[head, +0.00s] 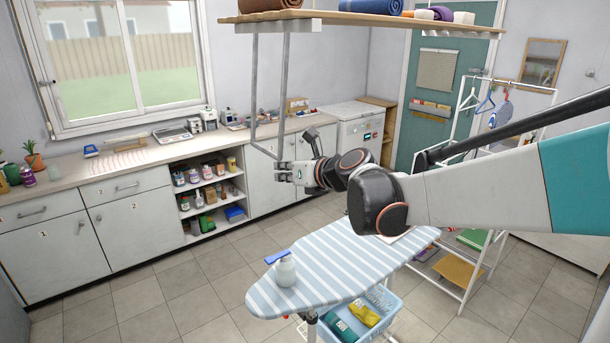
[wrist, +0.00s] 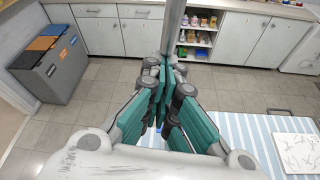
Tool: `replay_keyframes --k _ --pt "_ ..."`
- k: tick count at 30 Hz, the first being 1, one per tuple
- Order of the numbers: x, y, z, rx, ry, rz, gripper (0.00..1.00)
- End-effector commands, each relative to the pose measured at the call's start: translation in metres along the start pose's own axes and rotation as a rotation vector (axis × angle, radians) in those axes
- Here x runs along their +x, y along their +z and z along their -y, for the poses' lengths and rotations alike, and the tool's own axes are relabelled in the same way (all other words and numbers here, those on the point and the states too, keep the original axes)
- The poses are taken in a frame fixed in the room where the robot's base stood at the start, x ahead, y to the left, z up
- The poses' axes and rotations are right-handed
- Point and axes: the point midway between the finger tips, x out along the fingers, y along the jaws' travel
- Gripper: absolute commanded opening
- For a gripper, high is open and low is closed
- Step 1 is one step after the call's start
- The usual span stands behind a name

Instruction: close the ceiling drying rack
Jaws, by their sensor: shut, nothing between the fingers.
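The ceiling drying rack (head: 370,18) is a wooden board at the top of the head view. A grey metal frame (head: 285,85) hangs down from its left end, with a lower bar sloping toward my gripper. My gripper (head: 278,172) is at the lower end of this frame, above the floor between the counter and the ironing board. In the wrist view, my gripper (wrist: 162,75) has its teal fingers together. A grey bar (wrist: 172,28) runs down right by the fingertips; I cannot tell whether they touch it.
A striped ironing board (head: 335,265) with a white bottle (head: 286,270) stands below my arm. A blue basket (head: 375,315) is under it. The counter (head: 120,165) runs along the wall. A clothes stand (head: 495,170) is at right.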

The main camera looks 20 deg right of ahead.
Motion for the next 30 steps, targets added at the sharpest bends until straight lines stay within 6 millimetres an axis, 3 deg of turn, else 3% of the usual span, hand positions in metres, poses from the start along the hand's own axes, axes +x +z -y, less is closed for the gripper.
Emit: replay_keyframes --k 1,3,30 --pt "-0.01 0.021 -0.006 0.001 -0.001 0.003 0.0" --pt "-0.017 0.039 -0.01 0.001 -0.001 0.003 0.0" --pt "-0.099 0.269 -0.059 0.001 -0.002 0.003 0.0"
